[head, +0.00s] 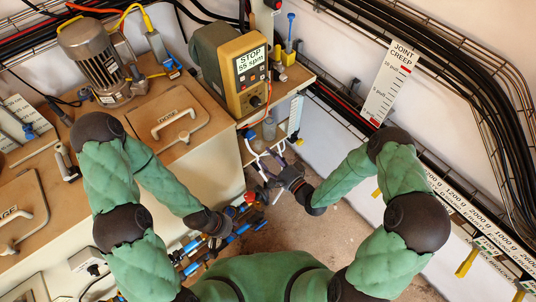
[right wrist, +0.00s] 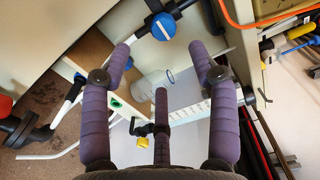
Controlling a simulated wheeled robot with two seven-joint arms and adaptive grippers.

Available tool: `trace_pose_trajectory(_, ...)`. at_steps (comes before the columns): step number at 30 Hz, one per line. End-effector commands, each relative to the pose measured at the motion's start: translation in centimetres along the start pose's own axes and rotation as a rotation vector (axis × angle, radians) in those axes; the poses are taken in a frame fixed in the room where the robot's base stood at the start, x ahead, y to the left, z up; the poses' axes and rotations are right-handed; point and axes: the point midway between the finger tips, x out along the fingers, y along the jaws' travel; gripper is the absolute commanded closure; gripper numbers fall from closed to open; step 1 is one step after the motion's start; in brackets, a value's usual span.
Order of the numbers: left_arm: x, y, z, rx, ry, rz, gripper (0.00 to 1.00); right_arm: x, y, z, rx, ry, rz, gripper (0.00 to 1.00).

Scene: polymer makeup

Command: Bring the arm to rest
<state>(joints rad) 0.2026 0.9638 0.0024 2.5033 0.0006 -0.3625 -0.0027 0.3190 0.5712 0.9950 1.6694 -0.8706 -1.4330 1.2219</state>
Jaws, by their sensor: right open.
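My right arm (head: 345,180), in a green sleeve with dark joints, reaches in from the right in the head view. Its gripper (head: 266,170) is over the gap beside the beige cabinet. In the right wrist view its purple padded fingers (right wrist: 158,68) are spread apart and nothing is held between them. My left arm (head: 150,185) comes in from the left, bent downward. Its gripper (head: 222,222) is low, in front of the cabinet and close to coloured pipe fittings; its fingers are too small and dark to read.
A yellow pump controller (head: 246,72) reading "STOP 55 spm" and a grey motor (head: 92,58) stand on the cabinet top. A clear cylinder (right wrist: 152,86) and a blue-handled valve (right wrist: 163,27) lie beyond my right fingers. Cables line the right wall. Bare floor (head: 290,232) shows between the arms.

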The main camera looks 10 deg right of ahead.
Motion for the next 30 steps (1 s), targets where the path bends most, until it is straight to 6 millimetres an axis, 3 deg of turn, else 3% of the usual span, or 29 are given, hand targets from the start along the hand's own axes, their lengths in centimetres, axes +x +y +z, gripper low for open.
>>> trace_pose_trajectory(17, -0.3, 0.1, 0.0, 0.000, 0.000, 0.000, 0.60, 0.1, 0.6, -0.2, -0.036, 0.007, 0.056, 0.40)
trace_pose_trajectory(23, -1.5, 0.5, 0.1, 0.000, 0.000, 0.000, 0.60, -1.0, 3.8, -0.6, -0.196, 0.003, 0.329, 0.40)
trace_pose_trajectory(30, -3.0, 1.1, 0.1, 0.000, 0.000, 0.000, 0.60, -5.9, 7.8, 0.7, -0.378, -0.136, 0.720, 0.40)
